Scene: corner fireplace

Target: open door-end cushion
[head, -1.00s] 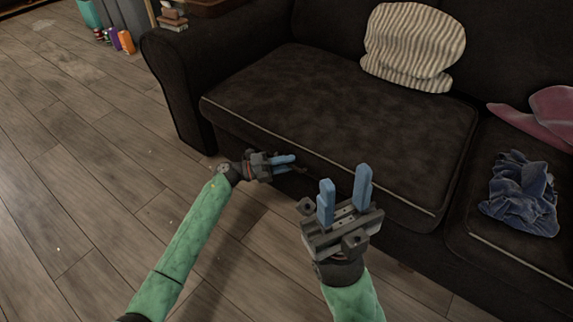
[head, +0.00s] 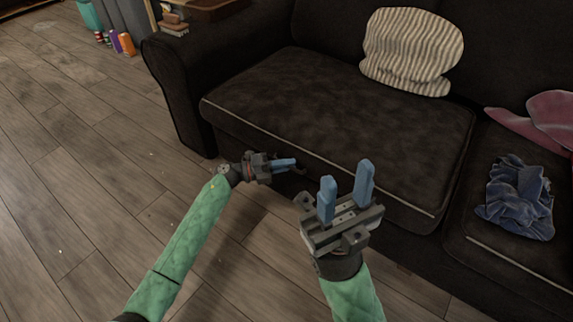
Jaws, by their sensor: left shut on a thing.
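The left seat cushion (head: 345,120) of the dark sofa is a broad dark brown slab with pale piping along its front edge. It looks lowered on the sofa. My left gripper (head: 290,163) is at the sofa's front, just below that piping. Its blue fingers are shut on a small dark handle-like part (head: 301,169), mostly hidden by the fingers. My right gripper (head: 346,187) is open and empty, fingers pointing up, in front of the cushion's right half in the picture.
A striped pillow (head: 413,50) rests at the back of the cushion. A blue cloth (head: 515,200) and a pink item (head: 535,122) lie on the right seat (head: 500,248). The sofa's armrest (head: 180,95) stands at left. Wooden floor (head: 75,160) is clear at left.

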